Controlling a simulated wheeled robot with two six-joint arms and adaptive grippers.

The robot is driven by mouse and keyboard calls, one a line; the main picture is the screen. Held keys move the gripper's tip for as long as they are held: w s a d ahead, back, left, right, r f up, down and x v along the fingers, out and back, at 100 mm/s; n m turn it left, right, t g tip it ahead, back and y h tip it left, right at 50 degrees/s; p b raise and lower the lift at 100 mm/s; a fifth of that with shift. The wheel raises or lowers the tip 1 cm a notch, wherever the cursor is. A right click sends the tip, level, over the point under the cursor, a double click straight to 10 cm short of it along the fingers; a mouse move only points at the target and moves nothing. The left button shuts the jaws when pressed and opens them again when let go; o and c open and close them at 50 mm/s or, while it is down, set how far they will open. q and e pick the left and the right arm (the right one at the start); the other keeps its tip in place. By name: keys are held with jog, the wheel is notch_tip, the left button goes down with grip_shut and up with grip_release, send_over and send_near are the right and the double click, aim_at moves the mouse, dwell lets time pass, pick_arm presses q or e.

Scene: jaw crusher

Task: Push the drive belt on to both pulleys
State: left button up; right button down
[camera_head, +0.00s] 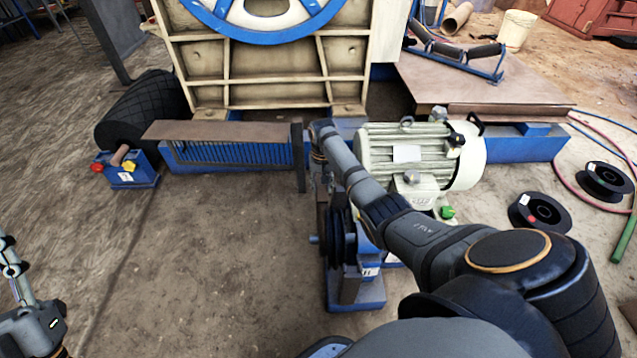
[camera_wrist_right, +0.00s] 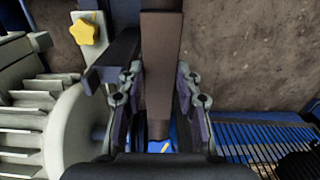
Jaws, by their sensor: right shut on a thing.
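My right gripper (camera_head: 323,182) hangs down beside the motor in the head view, partly hidden by its own wrist. In the wrist view my right gripper (camera_wrist_right: 160,108) has its fingers on both sides of a dark brown strip (camera_wrist_right: 162,70), shut on it. I cannot tell for sure whether this strip is the drive belt. A black grooved pulley (camera_head: 338,238) sits on a blue stand below the gripper. Another pulley cannot be made out. My left gripper (camera_head: 14,268) is at the left edge, far from the pulleys; its jaws are unclear.
A cream electric motor (camera_head: 405,150) stands right of the gripper, close to my forearm. The crusher body (camera_head: 270,75) with its blue wheel (camera_head: 262,22) is behind. A yellow star knob (camera_wrist_right: 83,32) is near the fingers. Black spools (camera_head: 540,212) lie right.

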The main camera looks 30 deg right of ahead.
jog(key=shift+s+d+r+p, duration=0.3)
jog(key=shift+d+r+p, duration=0.25)
jog(key=shift+p, duration=0.25)
pick_arm(q)
jog(key=w+f+n+g+y+p, duration=0.1)
jog(key=w+f+g, duration=0.1)
jog(key=f+g, duration=0.65)
jog(key=w+f+n+g+y+p, duration=0.1)
jog(key=w+f+g, duration=0.2)
jog(key=f, duration=1)
jog(key=s+d+f+g+p, duration=0.1)
jog(key=s+f+g, duration=0.8)
jog(key=s+f, duration=0.5)
notch_tip(320, 180, down, 5)
jog(key=shift+s+r+g+p, duration=0.15)
jog(key=shift+r+g+p, duration=0.05)
jog(key=shift+g+p, duration=0.15)
pick_arm(e)
jog(key=shift+s+d+r, duration=0.25)
jog(key=shift+d+r, duration=0.15)
jog(key=shift+d, duration=0.1)
jog(key=shift+s+d+r, duration=0.25)
jog(key=shift+d+r, duration=0.15)
jog(key=shift+d, duration=0.1)
